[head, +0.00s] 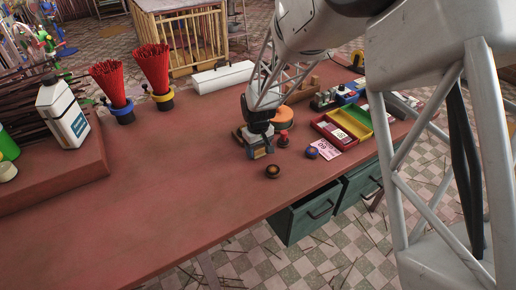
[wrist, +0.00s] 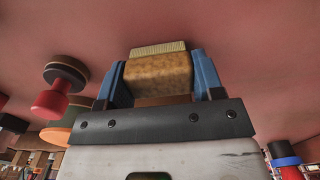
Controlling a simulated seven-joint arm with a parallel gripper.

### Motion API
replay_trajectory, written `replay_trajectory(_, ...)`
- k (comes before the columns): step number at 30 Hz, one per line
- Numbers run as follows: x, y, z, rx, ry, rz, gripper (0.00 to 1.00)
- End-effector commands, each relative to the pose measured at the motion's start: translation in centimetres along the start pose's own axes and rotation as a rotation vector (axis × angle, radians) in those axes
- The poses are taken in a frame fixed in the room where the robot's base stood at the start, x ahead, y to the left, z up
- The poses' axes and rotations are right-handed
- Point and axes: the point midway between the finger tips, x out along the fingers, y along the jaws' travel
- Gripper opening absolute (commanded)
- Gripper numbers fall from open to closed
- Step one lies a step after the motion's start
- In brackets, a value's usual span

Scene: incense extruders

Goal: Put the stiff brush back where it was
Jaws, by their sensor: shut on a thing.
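The stiff brush (wrist: 158,74) is a brown wooden block with pale short bristles. My gripper (wrist: 162,60) is shut on it, with one blue finger on each side of the block and the bristles facing away from the palm. In the head view my gripper (head: 261,150) is low over the red-brown table (head: 180,190), left of a small red-handled piece (head: 283,139). The brush is small there and partly hidden by the fingers. I cannot tell whether the bristles touch the table.
A dark round piece (head: 272,171) lies in front of my gripper. An orange disc (head: 284,115) is just behind. A blue-rimmed piece (head: 311,152), a pink card (head: 323,149) and coloured trays (head: 330,131) are to the right. The table to the left is clear.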

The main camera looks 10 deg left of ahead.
Motion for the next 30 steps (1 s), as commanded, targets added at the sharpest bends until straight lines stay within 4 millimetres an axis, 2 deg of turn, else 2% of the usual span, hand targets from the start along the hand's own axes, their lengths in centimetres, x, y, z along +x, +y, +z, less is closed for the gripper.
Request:
replay_trajectory(3, 0.3, 0.0, 0.0, 0.0, 0.0, 0.0, 0.35)
replay_trajectory(4, 0.2, 0.0, 0.0, 0.0, 0.0, 0.0, 0.64)
replay_trajectory(9, 0.2, 0.0, 0.0, 0.0, 0.0, 0.0, 0.87)
replay_trajectory(22, -0.3, 0.0, 0.0, 0.0, 0.0, 0.0, 0.87)
replay_trajectory(30, -3.0, 0.0, 0.0, 0.0, 0.002, 0.001, 0.87)
